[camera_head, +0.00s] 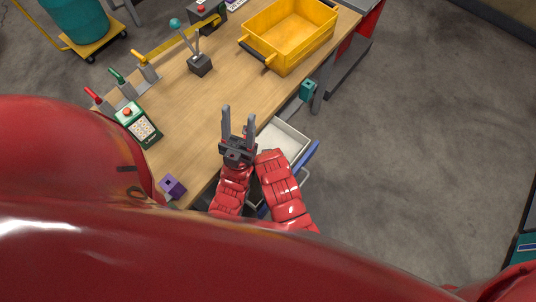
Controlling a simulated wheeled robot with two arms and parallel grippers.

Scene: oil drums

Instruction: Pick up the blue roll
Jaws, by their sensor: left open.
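My left gripper (238,112) is open and empty, with its two grey fingers spread over the front part of the wooden table (190,105). A long blue thing (306,158) lies along the right side of a white open drawer or tray (285,140) at the table's right edge, to the right of my gripper and apart from it. I cannot tell whether this is the blue roll; my red left arm hides part of the area below it. My right gripper is out of view.
A yellow crate (321,44) stands at the table's far end.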

